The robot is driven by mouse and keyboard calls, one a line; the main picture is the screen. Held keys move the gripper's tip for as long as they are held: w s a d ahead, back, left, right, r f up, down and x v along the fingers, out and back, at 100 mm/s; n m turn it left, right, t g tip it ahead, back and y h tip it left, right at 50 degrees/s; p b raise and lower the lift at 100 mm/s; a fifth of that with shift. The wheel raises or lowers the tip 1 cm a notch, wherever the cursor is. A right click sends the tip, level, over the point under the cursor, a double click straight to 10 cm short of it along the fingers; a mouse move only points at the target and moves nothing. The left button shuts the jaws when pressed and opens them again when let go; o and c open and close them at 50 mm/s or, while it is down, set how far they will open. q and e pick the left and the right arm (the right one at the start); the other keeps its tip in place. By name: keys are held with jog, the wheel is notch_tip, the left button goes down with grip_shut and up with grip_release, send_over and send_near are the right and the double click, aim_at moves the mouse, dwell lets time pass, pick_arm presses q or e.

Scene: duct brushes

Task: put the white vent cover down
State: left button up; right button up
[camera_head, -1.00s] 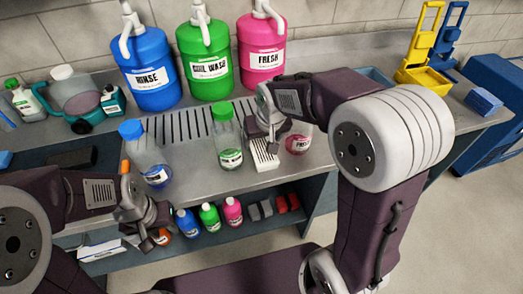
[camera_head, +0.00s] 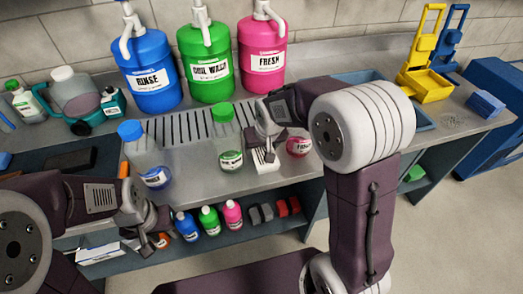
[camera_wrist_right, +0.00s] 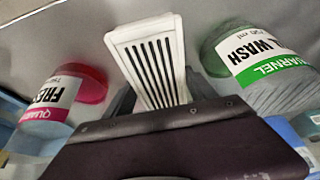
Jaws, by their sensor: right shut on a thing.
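The white vent cover (camera_head: 265,161) is a slotted rectangular plate between the green-capped bottle (camera_head: 228,140) and the pink FRESH bottle (camera_head: 299,145). My right gripper (camera_head: 268,143) is shut on it from above. In the right wrist view, the vent cover (camera_wrist_right: 150,62) sticks out past the gripper with its dark slots showing; its near end and the fingertips are hidden by my wrist. I cannot tell whether it touches the metal counter (camera_head: 195,185). My left gripper (camera_head: 152,238) hangs at the counter's front edge, away from the cover; its fingers are too small to read.
Large blue RINSE (camera_head: 153,88), green (camera_head: 209,75) and pink FRESH (camera_head: 268,58) jugs stand at the back. A blue-capped bottle (camera_head: 148,160) stands left. A slotted grate (camera_head: 187,127) lies behind. Yellow (camera_head: 425,80) and blue holders stand far right. Small bottles line the shelf below.

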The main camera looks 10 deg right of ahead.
notch_tip(320, 180, up, 18)
jog(key=p, duration=0.4)
dwell(0.3)
